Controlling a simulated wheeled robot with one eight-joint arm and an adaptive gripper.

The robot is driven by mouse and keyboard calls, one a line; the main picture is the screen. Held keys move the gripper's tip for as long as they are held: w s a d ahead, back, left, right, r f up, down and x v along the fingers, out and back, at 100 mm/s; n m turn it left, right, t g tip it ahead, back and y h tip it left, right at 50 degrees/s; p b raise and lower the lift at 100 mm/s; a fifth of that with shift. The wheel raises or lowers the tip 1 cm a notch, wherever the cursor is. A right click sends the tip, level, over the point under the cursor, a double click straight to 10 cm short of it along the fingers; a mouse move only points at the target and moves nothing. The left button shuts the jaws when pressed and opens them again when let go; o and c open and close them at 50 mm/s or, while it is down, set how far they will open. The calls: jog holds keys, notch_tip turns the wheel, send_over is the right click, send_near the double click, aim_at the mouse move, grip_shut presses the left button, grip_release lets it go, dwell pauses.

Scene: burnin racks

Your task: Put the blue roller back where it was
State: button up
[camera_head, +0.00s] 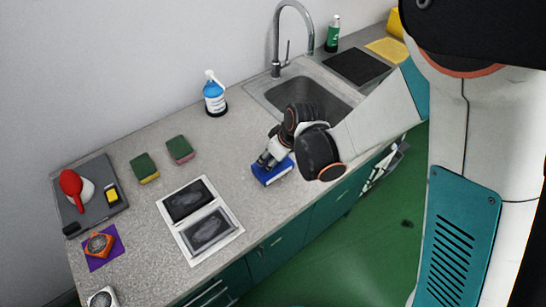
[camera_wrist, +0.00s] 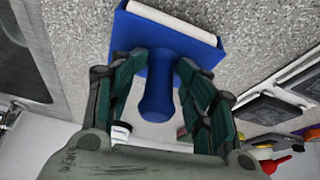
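The blue roller (camera_head: 272,172) is at the counter's front edge, left of the sink. In the wrist view the blue roller (camera_wrist: 158,68) has a wide blue head with a white strip along its far edge and a rounded handle pointing toward my palm. My gripper (camera_wrist: 163,60) reaches over it, with one dark green finger on each side of the handle. The fingertips look closed on the handle near the head. In the head view my gripper (camera_head: 266,160) is right above the roller. Whether the roller is lifted off the counter is hard to tell.
The sink (camera_head: 283,92) with its faucet is at right. A blue spray bottle (camera_head: 214,95) stands behind. Two sponges (camera_head: 180,149), a white panel with dark pads (camera_head: 216,252), a grey tray (camera_head: 60,190) and an orange item on a purple cloth (camera_head: 98,245) lie left.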

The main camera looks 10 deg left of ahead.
jog(key=shift+w+r+p, duration=0.1)
jog(key=shift+r+p, duration=0.45)
jog(key=shift+p, duration=0.05)
jog(key=p+v, duration=0.3)
jog(key=v, duration=0.9)
jog(key=shift+s, duration=0.25)
jog(key=shift+w+r, duration=0.1)
jog(key=shift+w, duration=0.05)
dwell(0.5)
